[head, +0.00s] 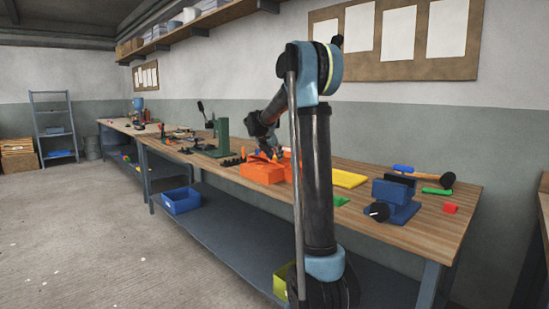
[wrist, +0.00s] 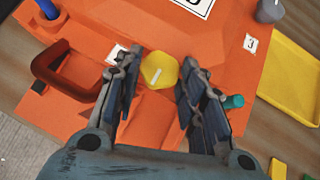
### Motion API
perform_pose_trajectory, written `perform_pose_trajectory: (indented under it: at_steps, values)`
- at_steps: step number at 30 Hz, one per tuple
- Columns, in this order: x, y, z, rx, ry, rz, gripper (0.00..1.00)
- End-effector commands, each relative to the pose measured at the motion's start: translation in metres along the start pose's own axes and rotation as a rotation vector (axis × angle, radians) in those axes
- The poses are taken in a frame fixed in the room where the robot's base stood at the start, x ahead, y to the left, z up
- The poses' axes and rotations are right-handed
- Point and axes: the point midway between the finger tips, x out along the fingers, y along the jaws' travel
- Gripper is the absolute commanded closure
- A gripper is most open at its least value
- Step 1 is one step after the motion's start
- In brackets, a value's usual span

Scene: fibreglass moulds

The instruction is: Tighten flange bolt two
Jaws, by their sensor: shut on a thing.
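The orange mould (wrist: 215,50) fills most of the wrist view; in the head view, its orange block (head: 262,173) sits on the bench. A yellow hexagonal bolt head (wrist: 159,71) with a pale mark across its top stands on the mould. My gripper (wrist: 160,80) has one finger on each side of this bolt head and is shut on it. A white label (wrist: 117,53) left of the bolt is partly hidden by the left finger, and its number cannot be read. Another label reads 3 (wrist: 250,43). In the head view my gripper is mostly hidden among the orange parts.
A red-brown handle (wrist: 65,68) and a blue post (wrist: 47,9) stand left on the mould; a grey peg (wrist: 269,11) is top right. A teal peg (wrist: 233,102) is beside the right finger. A yellow tray (head: 348,178) and blue vise (head: 397,197) lie right on the bench.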

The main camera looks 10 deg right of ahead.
Motion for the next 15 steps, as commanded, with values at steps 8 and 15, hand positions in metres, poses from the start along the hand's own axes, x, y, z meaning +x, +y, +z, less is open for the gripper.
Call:
perform_pose_trajectory:
  at_steps: [8, 15]
  values:
    - [-0.0001, 0.0054, 0.0005, 0.079, -0.001, -0.078, 0.87]
    - [0.0008, 0.0099, 0.0011, 0.209, -0.001, -0.209, 0.87]
